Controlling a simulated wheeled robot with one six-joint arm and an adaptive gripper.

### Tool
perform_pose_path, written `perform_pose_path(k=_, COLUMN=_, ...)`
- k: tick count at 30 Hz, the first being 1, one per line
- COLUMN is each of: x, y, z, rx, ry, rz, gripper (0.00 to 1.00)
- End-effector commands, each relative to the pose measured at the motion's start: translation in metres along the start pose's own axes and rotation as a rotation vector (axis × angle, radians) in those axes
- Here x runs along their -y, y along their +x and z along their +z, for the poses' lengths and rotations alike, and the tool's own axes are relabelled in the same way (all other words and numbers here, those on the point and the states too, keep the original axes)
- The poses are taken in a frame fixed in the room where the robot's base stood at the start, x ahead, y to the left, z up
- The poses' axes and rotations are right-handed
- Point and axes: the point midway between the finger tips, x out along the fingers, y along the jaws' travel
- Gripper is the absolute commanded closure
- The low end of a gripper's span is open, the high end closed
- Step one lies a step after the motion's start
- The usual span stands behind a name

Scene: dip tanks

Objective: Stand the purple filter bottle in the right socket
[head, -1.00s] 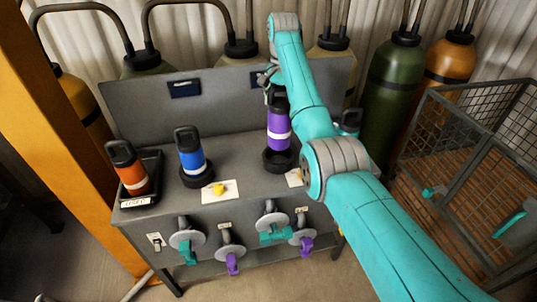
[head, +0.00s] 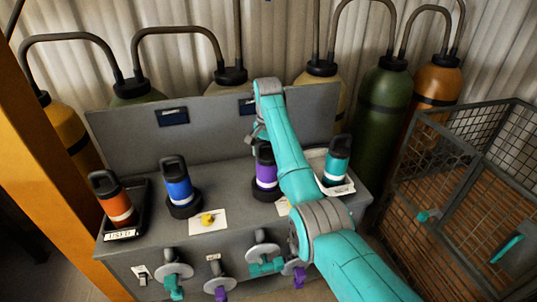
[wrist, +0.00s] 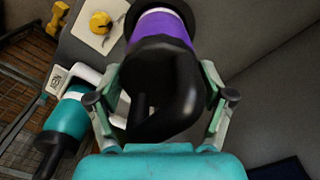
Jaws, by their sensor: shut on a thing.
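The purple filter bottle (head: 265,172), with a black looped cap and a white band, stands upright in the black ring of the right socket (head: 266,194). Its base appears to be down inside the ring, though the exact depth is hard to tell. My gripper (head: 262,142) is above it, shut on the black cap. In the wrist view my gripper's fingers (wrist: 160,100) lie on either side of the cap of the purple bottle (wrist: 165,28). The ring's dark edge shows past the bottle. My arm partly hides the bottle's right side in the head view.
A blue bottle (head: 178,184) stands in the left socket (head: 184,208). An orange bottle (head: 112,200) stands in a black tray at the left. A teal bottle (head: 337,160) stands in a white tray at the right. A yellow knob (head: 207,219) sits on a card. Valves line the front.

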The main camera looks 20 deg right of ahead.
Motion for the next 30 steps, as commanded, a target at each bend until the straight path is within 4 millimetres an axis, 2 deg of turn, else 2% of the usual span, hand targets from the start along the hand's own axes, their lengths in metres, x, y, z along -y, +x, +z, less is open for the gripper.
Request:
perform_pose_path(k=6, x=0.000, y=0.002, z=0.000, rx=-0.001, ry=0.000, rz=-0.001, gripper=0.90)
perform_pose_path(k=7, x=0.000, y=0.003, z=0.000, rx=0.000, ry=0.000, rz=0.000, gripper=0.15)
perform_pose_path(k=9, x=0.000, y=0.003, z=0.000, rx=0.000, ry=0.000, rz=0.000, gripper=0.00)
perform_pose_path(k=22, x=0.000, y=-0.002, z=-0.001, rx=0.000, ry=0.000, rz=0.000, gripper=0.00)
perform_pose_path(k=26, x=-0.001, y=-0.019, z=-0.004, rx=-0.003, ry=0.000, rz=-0.003, gripper=0.00)
perform_pose_path(k=30, x=-0.003, y=-0.047, z=-0.011, rx=-0.003, ry=-0.001, rz=-0.002, gripper=0.00)
